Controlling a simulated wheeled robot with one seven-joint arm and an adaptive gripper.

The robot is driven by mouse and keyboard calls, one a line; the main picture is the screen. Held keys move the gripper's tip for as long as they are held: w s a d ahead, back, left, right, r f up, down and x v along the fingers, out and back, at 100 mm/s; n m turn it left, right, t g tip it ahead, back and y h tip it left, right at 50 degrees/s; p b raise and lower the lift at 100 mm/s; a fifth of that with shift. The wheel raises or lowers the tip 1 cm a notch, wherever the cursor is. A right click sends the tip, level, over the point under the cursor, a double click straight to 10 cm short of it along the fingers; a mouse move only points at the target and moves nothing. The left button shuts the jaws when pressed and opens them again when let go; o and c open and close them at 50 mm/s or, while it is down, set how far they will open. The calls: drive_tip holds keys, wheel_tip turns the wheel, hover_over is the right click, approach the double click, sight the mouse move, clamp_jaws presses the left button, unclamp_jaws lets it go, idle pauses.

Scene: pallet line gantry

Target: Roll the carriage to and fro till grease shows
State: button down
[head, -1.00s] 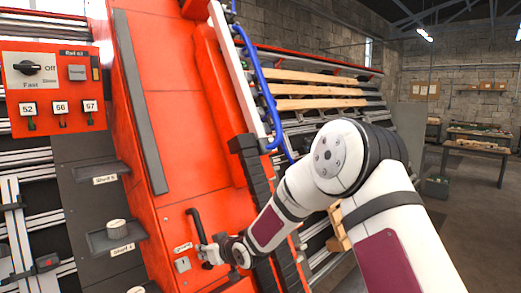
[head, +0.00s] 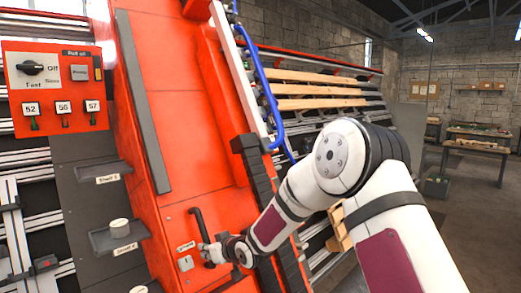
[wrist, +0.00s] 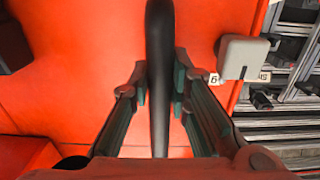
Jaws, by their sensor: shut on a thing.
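The carriage is a tall, tilted orange-red body (head: 160,110) standing across the rails in the head view. A black bar handle (head: 198,226) is fixed low on its face. My gripper (head: 210,253) is shut on this handle near its lower end. In the wrist view the handle (wrist: 160,40) runs upright between the fingers of my gripper (wrist: 160,88), with red panel behind it. No grease can be made out in either view.
A red control panel (head: 48,88) with a knob and numbered tags is at the left. Grey shelves (head: 118,238) are below it. A blue hose (head: 272,100) hangs beside the carriage. Wooden slats (head: 320,90) lie behind. Open floor and a workbench (head: 475,147) are at the right.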

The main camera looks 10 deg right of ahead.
drive_tip(key=shift+s+a, duration=0.75)
drive_tip(key=shift+a, duration=0.3)
drive_tip(key=shift+w+d, duration=0.35)
drive_tip(key=shift+d, duration=0.15)
drive_tip(key=c, duration=1.1)
unclamp_jaws()
drive_tip(key=shift+o, duration=0.3)
drive_tip(key=shift+a, duration=0.1)
drive_tip(key=shift+s+a, duration=0.1)
drive_tip(key=shift+s+r, duration=0.1)
drive_tip(key=p+v, duration=0.2)
drive_tip(key=v, duration=0.7)
drive_tip(key=shift+s+d, duration=0.2)
drive_tip(key=shift+s, duration=0.15)
drive_tip(key=shift+r, duration=0.2)
